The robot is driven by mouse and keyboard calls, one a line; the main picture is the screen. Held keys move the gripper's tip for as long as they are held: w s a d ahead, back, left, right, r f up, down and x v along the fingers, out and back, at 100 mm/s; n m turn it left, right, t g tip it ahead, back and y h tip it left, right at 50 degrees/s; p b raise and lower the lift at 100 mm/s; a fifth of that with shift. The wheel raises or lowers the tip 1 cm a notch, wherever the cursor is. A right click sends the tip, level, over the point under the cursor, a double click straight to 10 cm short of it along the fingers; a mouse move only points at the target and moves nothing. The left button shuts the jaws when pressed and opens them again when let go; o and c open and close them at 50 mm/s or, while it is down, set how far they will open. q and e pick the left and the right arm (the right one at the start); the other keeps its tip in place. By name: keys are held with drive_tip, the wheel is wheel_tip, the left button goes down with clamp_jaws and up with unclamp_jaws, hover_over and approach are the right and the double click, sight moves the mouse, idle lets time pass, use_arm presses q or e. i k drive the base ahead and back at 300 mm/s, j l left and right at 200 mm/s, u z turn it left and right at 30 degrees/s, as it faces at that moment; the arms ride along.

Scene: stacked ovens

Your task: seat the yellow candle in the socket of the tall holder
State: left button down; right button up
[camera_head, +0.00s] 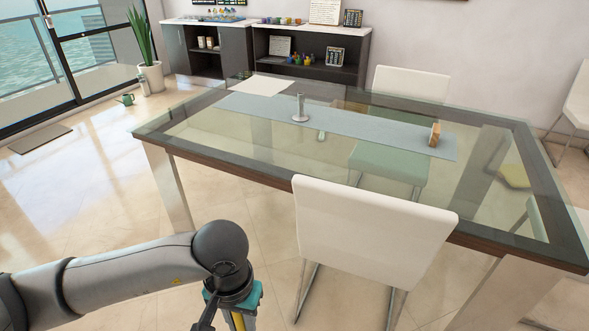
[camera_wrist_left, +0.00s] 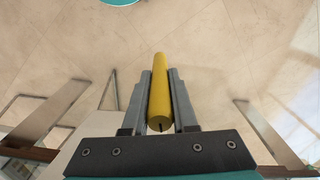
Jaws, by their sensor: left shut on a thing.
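The yellow candle (camera_wrist_left: 161,95) is gripped along its length between the two fingers of my left gripper (camera_wrist_left: 160,82). In the head view my left gripper (camera_head: 233,320) is at the bottom edge, low in front of the table, with a sliver of yellow candle (camera_head: 239,322) showing. The tall holder (camera_head: 300,108) is a slim silver post on a round base. It stands upright on the glass table's grey runner, well beyond my gripper. Its socket is too small to make out. My right gripper is not in view.
The glass table (camera_head: 230,150) has a dark wooden frame. A white chair (camera_head: 370,230) stands at its near side, right of my left arm. A small wooden block (camera_head: 435,134) and a white sheet (camera_head: 262,85) lie on the table. The glass around the holder is mostly clear.

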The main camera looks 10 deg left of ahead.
sight(301, 101)
drive_tip(key=i+j+u, duration=0.2)
drive_tip(key=u, duration=0.3)
drive_tip(key=i+j+u, duration=0.2)
drive_tip(key=u, duration=0.3)
drive_tip(key=i+u, duration=0.3)
drive_tip(key=u, duration=0.2)
drive_tip(key=i+j, duration=0.15)
drive_tip(key=i, duration=0.25)
drive_tip(key=i+j, duration=0.15)
drive_tip(key=i, duration=0.3)
drive_tip(key=i+j, duration=0.15)
drive_tip(key=i, duration=0.25)
drive_tip(key=i+z, duration=0.15)
drive_tip(key=z, duration=0.35)
drive_tip(key=i+z, duration=0.2)
drive_tip(key=z, duration=0.25)
drive_tip(key=i+z, duration=0.15)
drive_tip(key=z, duration=0.35)
drive_tip(key=i+z, duration=0.15)
drive_tip(key=z, duration=0.35)
drive_tip(key=i+j+z, duration=0.1)
drive_tip(key=z, duration=0.4)
drive_tip(key=i+j+z, duration=0.15)
drive_tip(key=z, duration=0.3)
drive_tip(key=i+j, duration=0.05)
drive_tip(key=i, duration=0.05)
